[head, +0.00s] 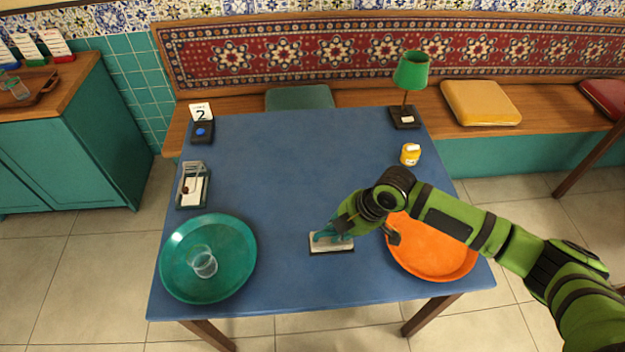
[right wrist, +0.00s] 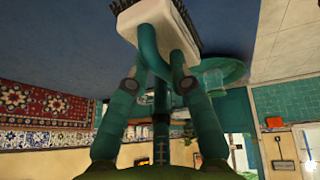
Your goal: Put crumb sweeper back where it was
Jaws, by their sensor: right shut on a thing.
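The crumb sweeper (head: 331,246), a pale block with dark bristles and a teal handle, is at the front middle of the blue table (head: 290,170). My right gripper (head: 335,229) reaches in from the right and is shut on its handle. In the right wrist view the two fingers (right wrist: 163,68) close around the handle, with the sweeper's white body (right wrist: 158,22) and bristles beyond them. I cannot tell whether the bristles touch the table. My left gripper is not in view.
A teal round tray (head: 180,275) with a clear glass (head: 203,262) is front left. An orange tray (head: 440,262) lies under my right forearm. A dark-framed holder (head: 192,186), number stand (head: 202,125), yellow jar (head: 410,154) and green lamp (head: 411,72) line the sides. The table's middle is clear.

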